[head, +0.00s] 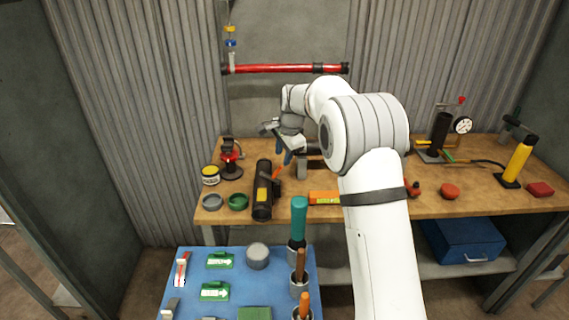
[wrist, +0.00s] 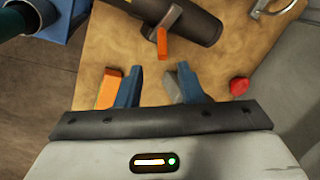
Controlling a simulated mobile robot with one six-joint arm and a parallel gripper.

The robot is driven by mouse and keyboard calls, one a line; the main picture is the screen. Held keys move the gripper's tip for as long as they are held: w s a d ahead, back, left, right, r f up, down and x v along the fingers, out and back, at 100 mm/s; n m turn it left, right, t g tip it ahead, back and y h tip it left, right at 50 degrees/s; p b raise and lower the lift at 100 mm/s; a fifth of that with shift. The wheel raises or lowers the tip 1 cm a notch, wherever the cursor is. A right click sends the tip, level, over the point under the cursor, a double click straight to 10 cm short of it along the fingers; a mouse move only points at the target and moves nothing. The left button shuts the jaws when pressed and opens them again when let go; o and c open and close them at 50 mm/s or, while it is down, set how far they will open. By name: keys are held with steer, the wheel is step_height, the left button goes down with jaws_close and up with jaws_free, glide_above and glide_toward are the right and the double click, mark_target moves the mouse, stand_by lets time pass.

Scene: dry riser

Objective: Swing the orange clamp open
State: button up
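The orange clamp shows as a short orange lever (head: 277,173) beside a black cylinder (head: 262,205) with a yellow label, which lies on the wooden bench. In the wrist view the orange lever (wrist: 162,43) sticks out from a grey bracket on the black cylinder (wrist: 192,18).
An orange box (head: 323,198) lies on the bench right of the cylinder. A blue tool board (head: 190,263) stands in front. A red bar (head: 285,69) hangs behind.

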mark_target(280, 168)
steer(key=p+x, duration=0.1)
steer(key=x, duration=0.7)
steer(key=shift+w+f+p, duration=0.1)
steer(key=shift+w+p, duration=0.15)
steer(key=shift+p, duration=0.15)
steer(key=shift+c, duration=0.2)
jaws_close()
